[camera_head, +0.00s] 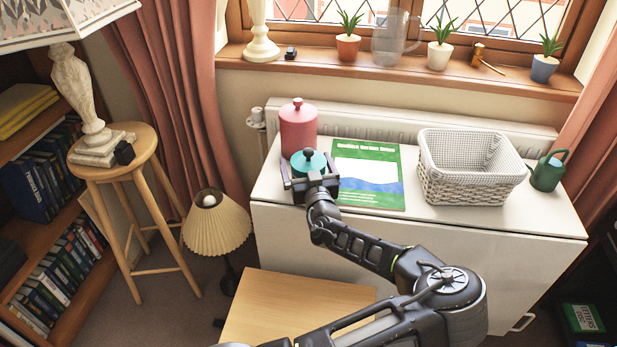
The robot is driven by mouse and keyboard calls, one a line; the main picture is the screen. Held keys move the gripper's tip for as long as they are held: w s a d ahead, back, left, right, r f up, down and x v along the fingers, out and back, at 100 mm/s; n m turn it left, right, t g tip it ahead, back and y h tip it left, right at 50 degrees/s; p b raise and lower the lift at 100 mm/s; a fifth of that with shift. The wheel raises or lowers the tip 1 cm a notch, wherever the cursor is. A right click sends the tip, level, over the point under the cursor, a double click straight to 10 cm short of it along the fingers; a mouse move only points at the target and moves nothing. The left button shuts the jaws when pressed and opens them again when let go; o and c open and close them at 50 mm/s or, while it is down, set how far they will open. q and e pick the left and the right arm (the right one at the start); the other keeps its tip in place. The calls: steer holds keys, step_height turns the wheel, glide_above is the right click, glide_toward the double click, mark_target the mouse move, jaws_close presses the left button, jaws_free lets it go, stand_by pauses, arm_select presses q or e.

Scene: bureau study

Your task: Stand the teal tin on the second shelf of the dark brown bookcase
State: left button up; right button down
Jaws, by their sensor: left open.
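The teal tin (308,162), with a dark knob on its lid, stands on the white cabinet top, just in front of a pink lidded canister. My left gripper (308,175) is open at the tin, with one finger on each side of it. The gripper body hides the tin's lower front, and I cannot tell whether the fingers touch it. A brown bookcase (62,238) with rows of books stands at the left edge. A very dark unit with a green book is cut off at the lower right. I cannot tell which is the dark brown bookcase. My right gripper is out of view.
The pink canister (298,130) is close behind the tin, and a green book (368,172) lies to its right. A white basket (470,185) and green watering can (548,172) stand farther right. A stool (150,150), floor lamp (215,225) and low wooden table (290,300) crowd the left floor.

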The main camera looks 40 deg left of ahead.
arm_select(q)
steer(key=c, duration=1.6)
step_height(320, 180, up, 10)
steer(key=shift+p, duration=0.55)
